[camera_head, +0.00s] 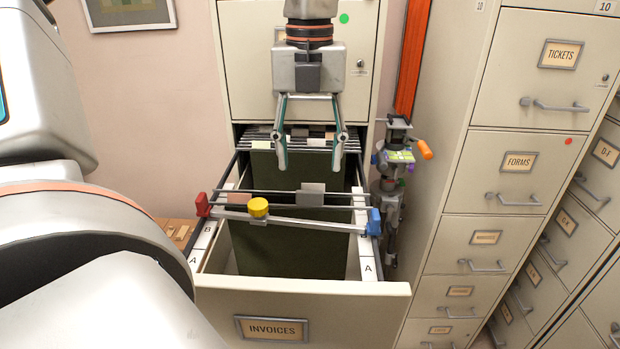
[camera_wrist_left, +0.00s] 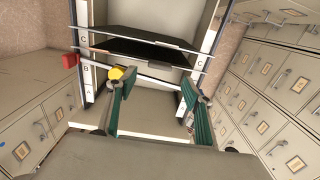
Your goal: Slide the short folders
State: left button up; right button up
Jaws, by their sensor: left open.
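Dark green folders hang in the open drawer marked INVOICES (camera_head: 300,318). A tall front folder (camera_head: 290,245) is below the crossbars, and another folder (camera_head: 268,172) is behind it. Dark folders (camera_wrist_left: 140,48) also show in the left wrist view. A slanted bar with a yellow knob (camera_head: 258,207) crosses the drawer between a red block (camera_head: 203,205) and a blue block (camera_head: 375,222). My left gripper (camera_head: 310,166) is open and empty, above the rear part of the drawer. Its two green-padded fingers are spread in the left wrist view (camera_wrist_left: 155,85). I cannot tell which folders are short. My right gripper is not in view.
Side rails with white letter labels (camera_head: 366,268) edge the drawer. A grey device with an orange-ended handle (camera_head: 425,150) stands close at the drawer's right. Closed cabinets, including FORMS (camera_head: 518,161), stand further right.

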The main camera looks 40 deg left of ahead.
aim_at(310, 191)
pick_arm(q)
notch_tip(310, 191, down, 5)
jog(key=shift+f, duration=0.55)
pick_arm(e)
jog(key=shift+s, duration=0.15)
